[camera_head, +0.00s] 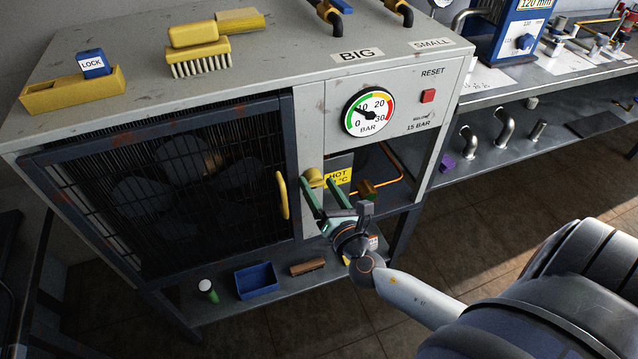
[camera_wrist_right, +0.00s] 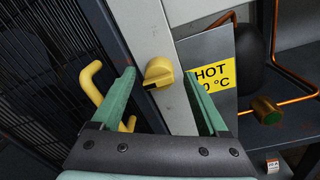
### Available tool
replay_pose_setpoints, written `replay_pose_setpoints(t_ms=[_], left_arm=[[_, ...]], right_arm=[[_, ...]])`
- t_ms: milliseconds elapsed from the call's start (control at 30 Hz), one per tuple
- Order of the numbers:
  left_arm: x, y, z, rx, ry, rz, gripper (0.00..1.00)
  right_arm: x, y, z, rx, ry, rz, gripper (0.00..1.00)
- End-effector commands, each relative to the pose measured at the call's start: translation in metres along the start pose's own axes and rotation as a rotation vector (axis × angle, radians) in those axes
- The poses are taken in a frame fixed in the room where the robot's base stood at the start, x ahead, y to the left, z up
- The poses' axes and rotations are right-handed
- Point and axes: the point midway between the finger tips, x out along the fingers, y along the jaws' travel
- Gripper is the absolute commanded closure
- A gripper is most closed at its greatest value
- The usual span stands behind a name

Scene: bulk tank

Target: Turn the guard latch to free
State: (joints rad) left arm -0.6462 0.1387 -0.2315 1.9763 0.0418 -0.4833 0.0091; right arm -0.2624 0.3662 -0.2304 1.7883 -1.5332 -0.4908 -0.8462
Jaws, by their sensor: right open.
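The guard latch (camera_head: 313,177) is a yellow knob on the pale post just right of the mesh guard door (camera_head: 170,180). In the right wrist view the latch (camera_wrist_right: 159,72) shows a dark mark on its lower left side. My right gripper (camera_head: 317,181) is open in front of it. In the right wrist view the two green fingers (camera_wrist_right: 159,78) stand on either side of the latch, with visible gaps. The guard door looks shut, with a yellow handle (camera_head: 281,195) left of the latch. My left gripper is not in view.
A yellow HOT label (camera_head: 338,178) and copper pipe (camera_head: 400,165) lie right of the latch. A gauge (camera_head: 368,112) and red RESET button (camera_head: 428,96) are above. A blue bin (camera_head: 257,281) sits on the lower shelf. A brush (camera_head: 201,58) and LOCK block (camera_head: 95,65) are on top.

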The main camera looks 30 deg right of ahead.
Motion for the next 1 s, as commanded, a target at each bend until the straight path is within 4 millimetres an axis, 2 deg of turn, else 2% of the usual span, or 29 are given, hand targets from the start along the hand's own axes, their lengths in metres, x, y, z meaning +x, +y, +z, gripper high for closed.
replay_pose_setpoints(t_ms=[367,1000], left_arm=[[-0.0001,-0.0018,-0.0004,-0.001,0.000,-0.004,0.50],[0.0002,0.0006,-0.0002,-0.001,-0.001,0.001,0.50]], right_arm=[[0.0058,0.0000,-0.0001,0.001,0.000,-0.001,0.23],[0.0054,-0.0009,0.0000,0.000,0.000,-0.002,0.94]])
